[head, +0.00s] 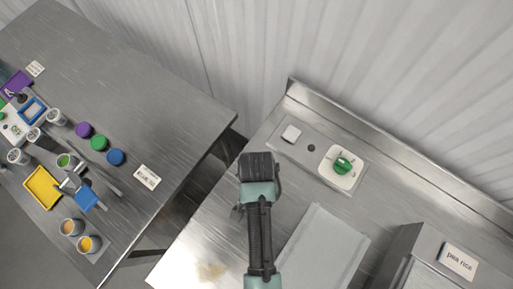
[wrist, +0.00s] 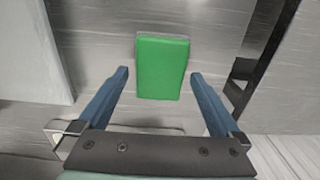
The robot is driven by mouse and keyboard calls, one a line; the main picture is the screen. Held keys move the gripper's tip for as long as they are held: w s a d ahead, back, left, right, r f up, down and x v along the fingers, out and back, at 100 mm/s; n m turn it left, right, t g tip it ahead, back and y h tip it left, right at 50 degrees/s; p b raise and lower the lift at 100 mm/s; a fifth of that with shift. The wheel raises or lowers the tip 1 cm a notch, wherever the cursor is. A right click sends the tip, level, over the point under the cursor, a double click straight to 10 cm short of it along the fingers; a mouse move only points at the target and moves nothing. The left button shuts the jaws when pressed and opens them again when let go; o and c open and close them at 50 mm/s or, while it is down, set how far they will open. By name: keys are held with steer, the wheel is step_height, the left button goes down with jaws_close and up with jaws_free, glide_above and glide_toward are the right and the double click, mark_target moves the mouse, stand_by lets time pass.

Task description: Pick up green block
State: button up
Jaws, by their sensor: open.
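The green block (wrist: 164,68) is a flat-sided rectangle on a brushed steel surface, centred ahead of my gripper in the wrist view. My gripper (wrist: 159,75) is open, with one blue finger on each side of the block and visible gaps between fingers and block. The fingers appear clear of it; how far above it they are, I cannot tell. In the head view my gripper end (head: 257,167) is over the left part of the right-hand steel counter. The block is not visible there, probably hidden by my arm.
The right counter (head: 190,258) holds a green knob (head: 343,165) on a white plate, a pale flat panel (head: 322,248) and a steel box labelled "pea rice" (head: 458,261). A gap separates it from the left table (head: 150,90), which carries cups, coloured lids and trays.

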steer(key=shift+f, duration=1.15)
steer(key=c, duration=1.2)
step_height(320, 180, up, 10)
steer(key=b, duration=0.1)
steer(key=shift+r, duration=0.1)
